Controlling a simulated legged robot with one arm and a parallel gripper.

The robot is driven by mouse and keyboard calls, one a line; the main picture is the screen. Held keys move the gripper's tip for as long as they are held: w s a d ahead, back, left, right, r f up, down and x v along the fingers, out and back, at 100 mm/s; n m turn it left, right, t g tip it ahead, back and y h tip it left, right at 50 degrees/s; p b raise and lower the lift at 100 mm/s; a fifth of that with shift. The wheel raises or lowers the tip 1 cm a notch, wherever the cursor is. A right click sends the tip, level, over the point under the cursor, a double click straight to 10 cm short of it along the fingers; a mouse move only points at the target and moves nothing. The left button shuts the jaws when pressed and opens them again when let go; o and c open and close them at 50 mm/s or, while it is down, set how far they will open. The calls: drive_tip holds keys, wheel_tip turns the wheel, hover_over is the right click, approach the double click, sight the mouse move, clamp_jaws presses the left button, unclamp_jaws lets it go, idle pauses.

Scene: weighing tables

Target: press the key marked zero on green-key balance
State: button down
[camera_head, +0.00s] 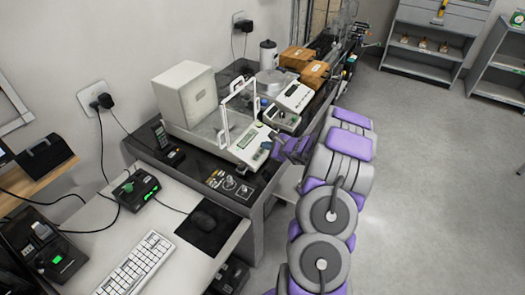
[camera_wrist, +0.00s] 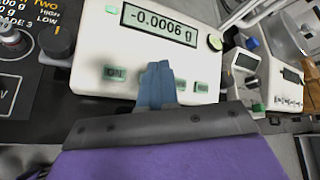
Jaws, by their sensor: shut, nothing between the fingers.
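The green-key balance (camera_head: 249,146) stands on the dark bench top, with a clear draft shield and a large pale housing behind its panel. In the wrist view its pale front panel (camera_wrist: 95,45) fills the middle, and the display (camera_wrist: 158,24) reads -0.0006 g. A green key (camera_wrist: 115,73) shows left of my fingers and another green key (camera_wrist: 202,87) to the right. Their markings are too blurred to read surely, so I cannot tell which is zero. My gripper (camera_wrist: 160,68) is shut and empty, its blue fingertips over the key row, hiding part of it. Contact cannot be told.
A second balance (camera_head: 294,97) with a round pan stands behind, near brown boxes (camera_head: 314,74). Small weights (camera_head: 228,183) lie on the bench in front of the green-key balance. A keyboard (camera_head: 137,265) is on the lower desk. Open floor (camera_head: 420,190) lies to the right.

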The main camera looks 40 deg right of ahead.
drive_tip(key=shift+f, duration=0.15)
drive_tip(key=shift+w+f, duration=0.1)
drive_tip(key=shift+f, duration=0.1)
drive_tip(key=shift+f+b, duration=0.35)
drive_tip(key=shift+b, duration=0.15)
idle(0.5)
drive_tip(key=shift+r, duration=0.1)
drive_tip(key=shift+r+p, duration=0.4)
drive_tip(key=shift+r, duration=0.25)
drive_tip(key=r+p, duration=0.1)
drive_tip(key=s+r+p, duration=0.1)
drive_tip(key=r, duration=0.1)
drive_tip(key=r+p, duration=0.1)
drive_tip(key=r, duration=0.1)
drive_tip(key=shift+s+d, duration=0.25)
drive_tip(key=shift+s, duration=0.05)
drive_tip(key=shift+f, duration=0.1)
idle(0.8)
